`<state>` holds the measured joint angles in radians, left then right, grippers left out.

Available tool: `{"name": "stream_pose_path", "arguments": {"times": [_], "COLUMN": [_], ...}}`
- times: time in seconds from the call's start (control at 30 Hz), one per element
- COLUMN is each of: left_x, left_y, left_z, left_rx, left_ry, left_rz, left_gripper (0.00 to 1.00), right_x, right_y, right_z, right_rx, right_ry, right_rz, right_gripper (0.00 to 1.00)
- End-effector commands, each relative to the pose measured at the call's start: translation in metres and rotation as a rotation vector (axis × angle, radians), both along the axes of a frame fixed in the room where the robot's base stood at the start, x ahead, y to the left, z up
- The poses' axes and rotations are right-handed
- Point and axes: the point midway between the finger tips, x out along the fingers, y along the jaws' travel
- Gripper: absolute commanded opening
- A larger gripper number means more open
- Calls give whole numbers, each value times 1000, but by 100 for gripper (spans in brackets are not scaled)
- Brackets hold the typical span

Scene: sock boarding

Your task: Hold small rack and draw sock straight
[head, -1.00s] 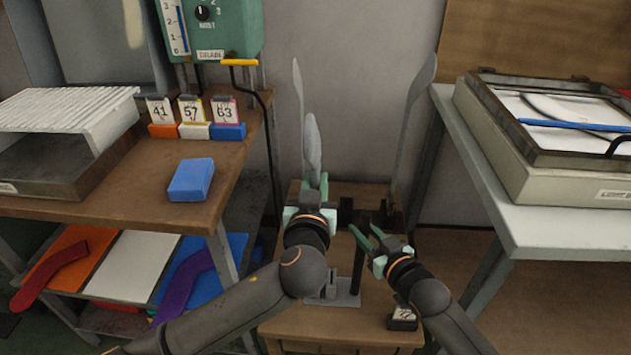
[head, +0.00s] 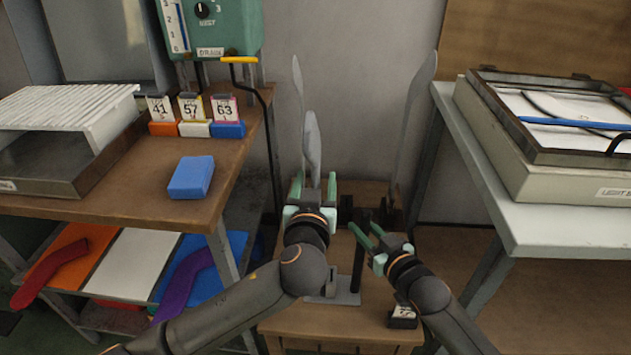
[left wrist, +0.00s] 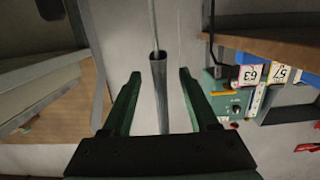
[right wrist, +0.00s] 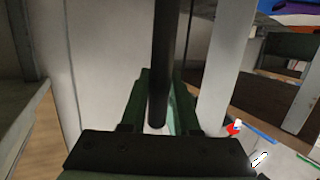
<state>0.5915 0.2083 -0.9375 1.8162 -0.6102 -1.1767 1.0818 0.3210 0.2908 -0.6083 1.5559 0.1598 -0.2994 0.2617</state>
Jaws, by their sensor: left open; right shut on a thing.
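The small rack is a dark post (head: 357,262) on a flat grey foot (head: 340,298), standing on a low wooden table. Tall thin grey boards rise from it at left (head: 298,110) and right (head: 418,110). A shorter grey pointed shape (head: 312,140) stands above my left gripper (head: 315,178); I cannot tell whether it is the sock or another board. My left gripper is open, its fingers apart on either side of a grey upright piece (left wrist: 160,95). My right gripper (head: 362,229) is shut on the dark post, which also shows in the right wrist view (right wrist: 160,60).
A wooden bench (head: 140,208) at left holds a blue block (head: 190,178) and numbered cards. Its lower shelf holds a red sock (head: 50,272) and a purple sock. A light box (head: 560,180) lies on the right table. A small numbered tag block (head: 402,315) sits near my right arm.

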Motion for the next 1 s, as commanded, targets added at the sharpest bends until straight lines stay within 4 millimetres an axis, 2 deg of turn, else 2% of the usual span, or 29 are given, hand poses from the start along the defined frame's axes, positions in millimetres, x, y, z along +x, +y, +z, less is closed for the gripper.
{"name": "stream_pose_path", "arguments": {"times": [0.47,1.0], "left_x": [-4,-58], "left_y": [-1,0], "left_z": [1,1], "left_rx": [-1,-2], "left_ry": [-2,-1], "left_rz": [-2,-2], "left_gripper": [60,60], "right_x": [0,0], "right_y": [0,0], "right_z": [0,0], "right_rx": [0,-1], "right_ry": [1,2], "right_rz": [0,0], "right_gripper": [0,0]}}
